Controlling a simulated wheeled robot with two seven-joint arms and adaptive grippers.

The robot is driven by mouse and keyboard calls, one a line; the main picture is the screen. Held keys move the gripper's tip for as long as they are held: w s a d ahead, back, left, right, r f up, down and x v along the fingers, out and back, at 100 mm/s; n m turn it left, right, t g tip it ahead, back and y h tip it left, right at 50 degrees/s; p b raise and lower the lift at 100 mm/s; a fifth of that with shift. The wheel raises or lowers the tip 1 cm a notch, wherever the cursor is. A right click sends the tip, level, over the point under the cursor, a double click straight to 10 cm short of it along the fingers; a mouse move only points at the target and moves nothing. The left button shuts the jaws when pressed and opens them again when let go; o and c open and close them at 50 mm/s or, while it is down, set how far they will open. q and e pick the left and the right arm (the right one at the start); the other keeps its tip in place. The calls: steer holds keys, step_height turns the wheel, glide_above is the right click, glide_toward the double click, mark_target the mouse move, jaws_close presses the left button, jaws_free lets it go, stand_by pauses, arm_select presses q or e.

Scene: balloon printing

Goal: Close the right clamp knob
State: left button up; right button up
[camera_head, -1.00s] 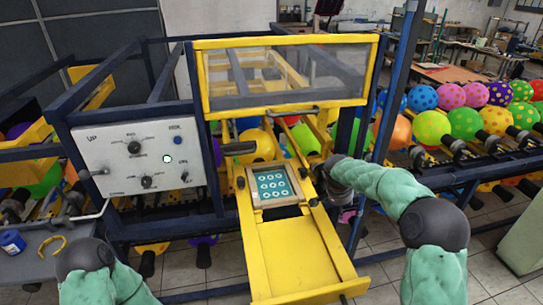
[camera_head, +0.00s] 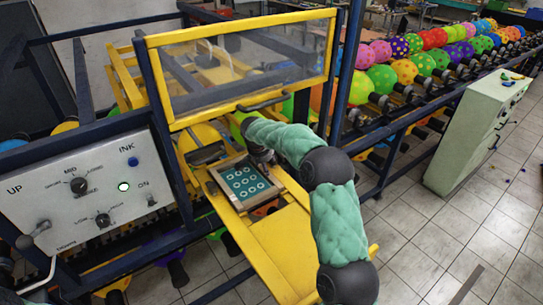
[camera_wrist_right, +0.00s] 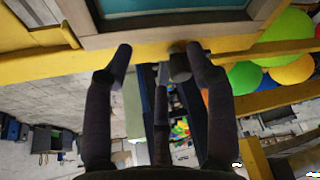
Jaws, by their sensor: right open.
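The printing frame (camera_head: 245,182), a wooden frame with a teal plate of white rings, sits on the yellow arm of the machine. The right clamp knob (camera_wrist_right: 180,66) is a small dark cylinder at the yellow edge below the frame in the right wrist view. My right gripper (camera_wrist_right: 159,52) is open, with the knob between its fingertips, nearer the right-hand finger. I cannot tell whether they touch. In the head view my right gripper (camera_head: 262,156) is at the frame's far right corner and hides the knob.
A yellow-framed clear guard (camera_head: 240,65) stands behind the printing frame. A white control panel (camera_head: 85,185) is on the left. A rack of colourful balloons (camera_head: 410,70) runs along the back right, beside a pale green cabinet (camera_head: 480,135). The tiled floor at right is mostly clear.

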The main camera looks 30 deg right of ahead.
steer(key=w+d, duration=0.1)
steer(key=d, duration=0.1)
steer(key=w+d+p, duration=0.1)
steer(key=w+d, duration=0.1)
steer(key=shift+w+d, duration=0.3)
steer(key=shift+d, duration=0.05)
steer(key=shift+p+x, duration=0.4)
steer(key=shift+x, duration=0.45)
steer(key=shift+w+d+f, duration=0.35)
steer(key=shift+d+f, duration=0.05)
steer(key=shift+f, duration=0.15)
steer(key=c, duration=1.1)
